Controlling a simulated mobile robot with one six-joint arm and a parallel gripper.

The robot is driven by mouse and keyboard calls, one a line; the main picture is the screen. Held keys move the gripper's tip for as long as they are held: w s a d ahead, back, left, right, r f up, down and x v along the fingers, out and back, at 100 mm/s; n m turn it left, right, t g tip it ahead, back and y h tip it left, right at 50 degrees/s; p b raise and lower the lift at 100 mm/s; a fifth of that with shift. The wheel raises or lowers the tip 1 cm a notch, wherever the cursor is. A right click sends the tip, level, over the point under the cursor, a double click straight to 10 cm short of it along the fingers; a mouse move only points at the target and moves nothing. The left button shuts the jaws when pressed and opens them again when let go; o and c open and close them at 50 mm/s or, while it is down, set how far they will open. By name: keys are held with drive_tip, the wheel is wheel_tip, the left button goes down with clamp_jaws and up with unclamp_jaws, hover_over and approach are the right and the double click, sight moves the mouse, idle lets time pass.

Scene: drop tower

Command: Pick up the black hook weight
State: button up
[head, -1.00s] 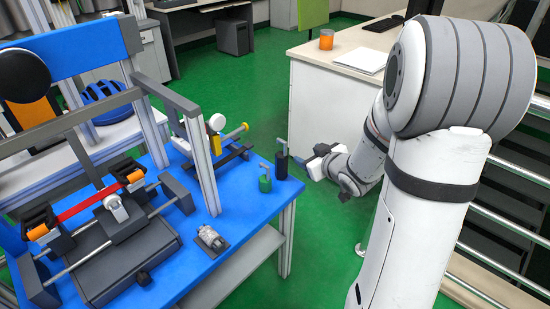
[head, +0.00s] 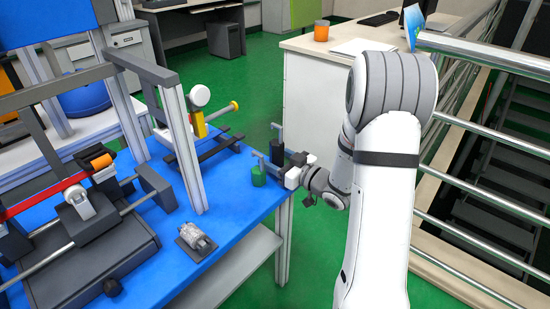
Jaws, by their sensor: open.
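The black hook weight (head: 277,152) stands upright on the blue table near its right edge, with its grey hook rising above it. A green hook weight (head: 258,177) stands just in front of it and to the left. My gripper (head: 285,163) is open and reaches in from the right, level with the weights. Its dark fingers are right beside the black weight and overlap its lower right part in the picture. I cannot tell whether they touch it or stand around it.
The blue table (head: 240,205) carries a metal part on a dark plate (head: 195,241), a grey upright post (head: 182,150) and a rig with a red strap (head: 40,195). A white counter (head: 315,95) stands behind my arm. Metal railings (head: 490,180) run along the right.

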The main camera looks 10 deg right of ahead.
drive_tip(key=shift+w+a, duration=0.4)
drive_tip(key=shift+w, duration=0.2)
drive_tip(key=shift+c, duration=0.6)
clamp_jaws()
drive_tip(key=shift+r, duration=0.1)
